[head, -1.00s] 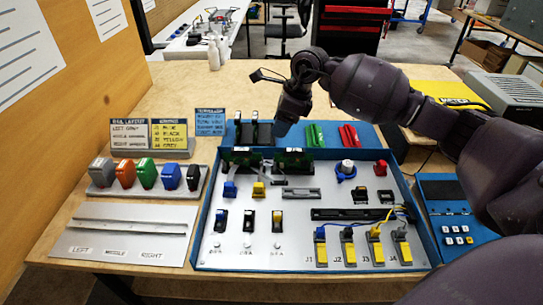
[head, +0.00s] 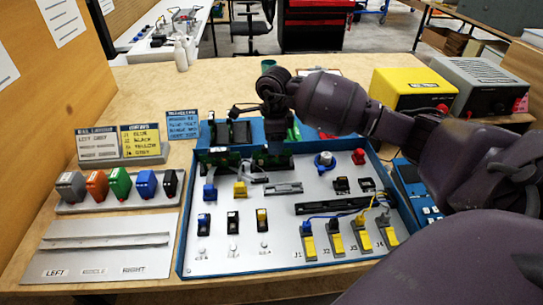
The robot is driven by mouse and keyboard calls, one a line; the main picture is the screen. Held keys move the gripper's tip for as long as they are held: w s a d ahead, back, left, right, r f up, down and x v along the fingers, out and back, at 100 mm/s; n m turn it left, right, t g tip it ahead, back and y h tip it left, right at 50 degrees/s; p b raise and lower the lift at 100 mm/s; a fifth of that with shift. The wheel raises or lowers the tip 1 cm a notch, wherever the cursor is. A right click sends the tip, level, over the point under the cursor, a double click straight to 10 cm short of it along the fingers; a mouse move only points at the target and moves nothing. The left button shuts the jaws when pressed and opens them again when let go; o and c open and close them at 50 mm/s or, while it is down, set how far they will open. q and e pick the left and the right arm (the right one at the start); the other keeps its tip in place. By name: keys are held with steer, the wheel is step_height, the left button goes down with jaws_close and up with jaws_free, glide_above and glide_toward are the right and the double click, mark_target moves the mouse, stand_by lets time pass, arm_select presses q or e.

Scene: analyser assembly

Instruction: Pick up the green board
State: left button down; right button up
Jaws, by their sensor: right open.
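My right gripper (head: 274,146) points down over the back edge of the blue-framed panel (head: 228,257). It is open; its fingers are small and dark here, and nothing shows held. A green board (head: 293,132) stands in the blue tray (head: 329,150) behind the panel, partly hidden by my right arm and gripper. Other green boards with dark parts sit at the panel's back edge, one at the left (head: 217,158) and one just under my gripper. I cannot tell whether the gripper touches any of them. My left gripper is out of view.
Coloured blocks stand in a rack (head: 115,203) at the left, with label cards behind and a grey rail plate (head: 95,262) in front. A yellow box (head: 412,88) and a grey power unit (head: 490,85) stand at the back right.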

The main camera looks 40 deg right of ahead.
mark_target(272, 158)
step_height(272, 158, down, 5)
steer(key=shift+w+r+b, duration=0.1)
steer(key=shift+r+b, duration=0.05)
steer(key=shift+b, duration=0.2)
steer(key=shift+c, duration=0.5)
jaws_close()
